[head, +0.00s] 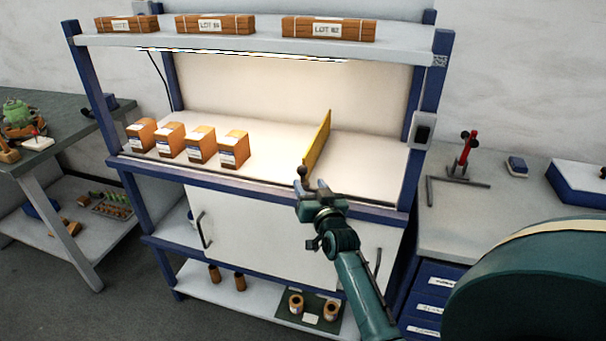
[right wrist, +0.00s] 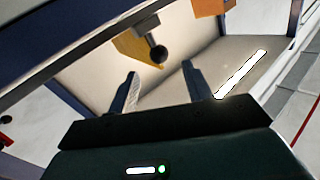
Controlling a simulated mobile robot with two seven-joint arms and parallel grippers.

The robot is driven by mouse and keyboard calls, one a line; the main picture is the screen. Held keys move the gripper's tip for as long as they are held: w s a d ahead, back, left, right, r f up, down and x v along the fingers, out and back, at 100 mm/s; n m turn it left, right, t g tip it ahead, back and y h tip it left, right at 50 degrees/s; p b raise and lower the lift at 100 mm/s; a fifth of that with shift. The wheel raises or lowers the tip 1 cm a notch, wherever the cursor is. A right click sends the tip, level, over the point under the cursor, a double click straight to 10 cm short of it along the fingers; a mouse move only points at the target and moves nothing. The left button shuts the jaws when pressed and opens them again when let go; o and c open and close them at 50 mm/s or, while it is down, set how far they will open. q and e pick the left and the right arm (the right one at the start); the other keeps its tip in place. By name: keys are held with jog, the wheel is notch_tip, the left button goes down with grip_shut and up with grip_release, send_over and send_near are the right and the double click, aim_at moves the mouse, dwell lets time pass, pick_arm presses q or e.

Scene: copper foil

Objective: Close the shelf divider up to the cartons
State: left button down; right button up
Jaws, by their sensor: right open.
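The yellow shelf divider (head: 318,144) stands upright on the lit white shelf, with a dark round knob (head: 302,173) at its front end. Several orange cartons with white labels, the rightmost one here (head: 234,150), stand in a row to its left. A clear gap lies between them and the divider. My right gripper (head: 311,187) is open and empty at the shelf's front edge, close to the knob. In the right wrist view the knob (right wrist: 157,53) shows just beyond the gap between the fingers, with the divider (right wrist: 134,46) behind it. My left gripper is not in view.
The shelf's blue front rail (head: 250,184) runs below the gripper. An upper shelf (head: 250,43) with brown LOT boxes hangs above. A grey bench (head: 480,215) with a red-handled tool stands at right, a green-topped table at left. The shelf right of the divider is clear.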

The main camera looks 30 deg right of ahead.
aim_at(304, 174)
jog(key=b+x, duration=0.2)
jog(key=x, duration=0.1)
jog(key=b+x, duration=0.1)
jog(key=x, duration=0.1)
jog(key=shift+w+d+f, duration=0.1)
jog(key=shift+w+f, duration=0.1)
jog(key=shift+f, duration=0.05)
jog(key=shift+w+d+r+b, duration=0.1)
jog(key=shift+w+r+b, duration=0.05)
jog(key=shift+w+b, duration=0.3)
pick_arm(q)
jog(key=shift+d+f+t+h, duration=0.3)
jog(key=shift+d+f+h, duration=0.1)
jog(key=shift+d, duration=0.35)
pick_arm(e)
jog(key=c, duration=0.6)
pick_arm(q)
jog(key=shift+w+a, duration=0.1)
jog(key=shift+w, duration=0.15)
pick_arm(e)
grip_shut()
